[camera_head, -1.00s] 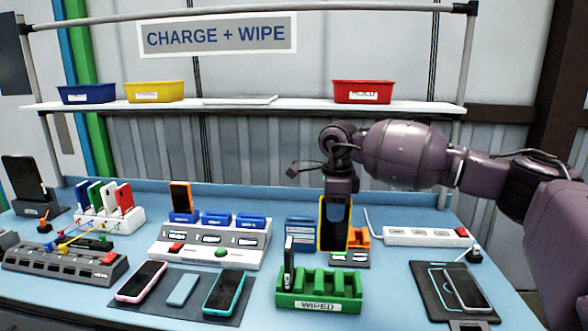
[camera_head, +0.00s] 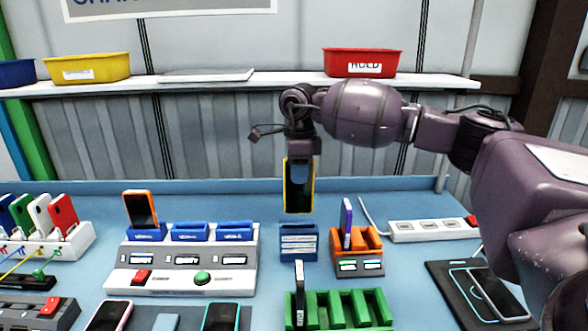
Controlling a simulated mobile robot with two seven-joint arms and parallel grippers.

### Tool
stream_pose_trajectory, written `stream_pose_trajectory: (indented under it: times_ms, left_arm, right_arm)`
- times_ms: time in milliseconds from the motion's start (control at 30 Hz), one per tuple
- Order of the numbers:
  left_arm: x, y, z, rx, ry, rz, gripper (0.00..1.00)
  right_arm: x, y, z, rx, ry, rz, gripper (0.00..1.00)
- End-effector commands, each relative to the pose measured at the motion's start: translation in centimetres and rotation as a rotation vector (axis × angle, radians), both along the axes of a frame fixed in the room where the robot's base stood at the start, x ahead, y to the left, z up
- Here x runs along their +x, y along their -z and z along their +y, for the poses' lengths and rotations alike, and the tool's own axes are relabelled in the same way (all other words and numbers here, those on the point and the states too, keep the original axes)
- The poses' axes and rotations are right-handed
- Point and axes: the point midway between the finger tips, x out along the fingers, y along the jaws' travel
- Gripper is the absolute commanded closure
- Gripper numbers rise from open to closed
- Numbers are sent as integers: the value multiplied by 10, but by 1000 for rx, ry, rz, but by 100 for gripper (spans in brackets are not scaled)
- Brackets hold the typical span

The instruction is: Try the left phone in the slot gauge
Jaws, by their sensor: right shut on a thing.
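My right gripper (camera_head: 300,158) points down and is shut on the upper end of a yellow-edged phone (camera_head: 299,190) with a dark face. The phone hangs upright in the air. In the picture its lower end is just above a small blue slotted block (camera_head: 299,243) with pale label lines, with a small gap between them. This block looks like the slot gauge, but its label is too small to read. An orange holder (camera_head: 358,246) with a purple phone (camera_head: 347,222) in it stands right of the block. My left gripper is out of view.
A white charging station (camera_head: 182,262) with an orange phone (camera_head: 140,208) stands left. A green rack (camera_head: 345,310) with one dark phone is in front. Pink (camera_head: 108,316) and teal (camera_head: 220,317) phones lie at the front edge. A power strip (camera_head: 428,230) is at right.

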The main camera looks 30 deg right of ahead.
Motion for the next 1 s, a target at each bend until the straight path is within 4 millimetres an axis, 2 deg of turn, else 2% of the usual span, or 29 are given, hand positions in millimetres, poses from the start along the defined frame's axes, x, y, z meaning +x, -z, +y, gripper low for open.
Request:
stream_pose_trajectory:
  times_ms: [600,1000]
  left_arm:
    - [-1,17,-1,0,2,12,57]
    - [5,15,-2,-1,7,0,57]
  right_arm:
    - [0,29,0,0,0,1,100]
    - [0,45,0,0,0,0,100]
